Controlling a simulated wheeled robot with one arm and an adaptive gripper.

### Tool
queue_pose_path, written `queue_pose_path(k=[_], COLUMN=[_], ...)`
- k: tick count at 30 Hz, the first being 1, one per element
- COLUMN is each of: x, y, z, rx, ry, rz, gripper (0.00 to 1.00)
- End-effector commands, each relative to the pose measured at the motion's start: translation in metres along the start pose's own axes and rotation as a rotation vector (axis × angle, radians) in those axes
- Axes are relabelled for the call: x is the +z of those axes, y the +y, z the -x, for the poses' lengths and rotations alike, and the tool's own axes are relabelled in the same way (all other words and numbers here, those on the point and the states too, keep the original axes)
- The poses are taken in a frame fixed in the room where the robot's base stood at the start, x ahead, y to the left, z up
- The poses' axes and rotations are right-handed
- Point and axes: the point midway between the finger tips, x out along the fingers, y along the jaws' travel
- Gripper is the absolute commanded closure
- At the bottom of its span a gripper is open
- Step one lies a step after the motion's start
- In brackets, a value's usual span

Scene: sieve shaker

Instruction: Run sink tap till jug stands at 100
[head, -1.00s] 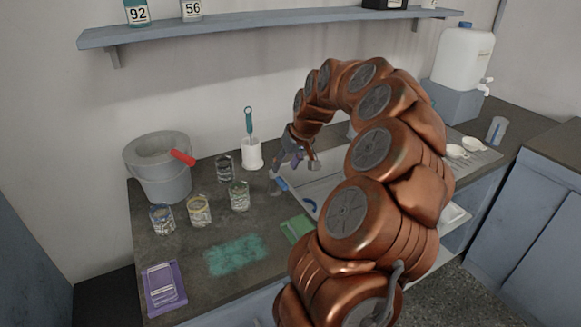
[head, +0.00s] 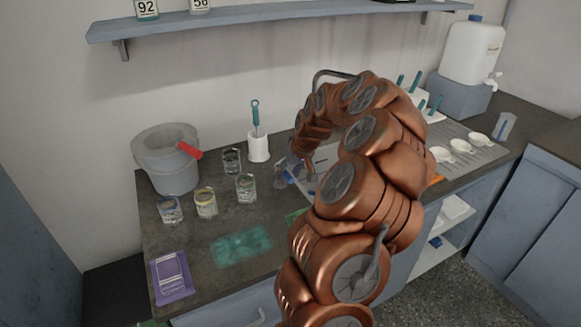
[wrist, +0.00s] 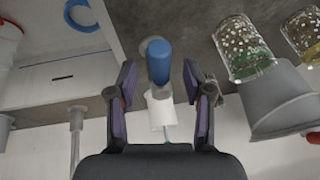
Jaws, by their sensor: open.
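My gripper (head: 290,168) is over the counter by the sink's left edge, partly hidden by my arm in the head view. In the wrist view my gripper (wrist: 159,88) is open, with a blue rounded handle (wrist: 159,62) between its fingers, apart from both. I cannot tell for certain whether this is the tap's lever. The grey gooseneck tap (head: 330,74) rises behind my arm. The white sink (wrist: 45,70) shows at left in the wrist view, with a blue curved piece (wrist: 80,15) in it. No jug or its level can be made out in the sink.
Glass jars (head: 246,188) and a grey bucket (head: 168,160) stand left on the counter. A white brush holder (head: 258,146) stands behind my gripper. A clear vessel (head: 503,126) stands far right near a white water container (head: 472,52). White cups (head: 461,147) sit on the drainer.

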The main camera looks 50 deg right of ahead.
Motion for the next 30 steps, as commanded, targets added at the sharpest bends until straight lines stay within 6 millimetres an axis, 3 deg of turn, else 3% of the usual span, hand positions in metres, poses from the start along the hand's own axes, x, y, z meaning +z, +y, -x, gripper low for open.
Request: queue_pose_path(k=[5,20,30], x=[0.0003,0.0005,0.0007], y=[-0.0001,-0.0001,-0.0001], z=[-0.0002,-0.0001,-0.0003], rx=[0.000,-0.001,-0.001], ry=[-0.001,-0.001,-0.002], rz=[0.000,0.000,0.000], gripper=[0.49,1.00,1.00])
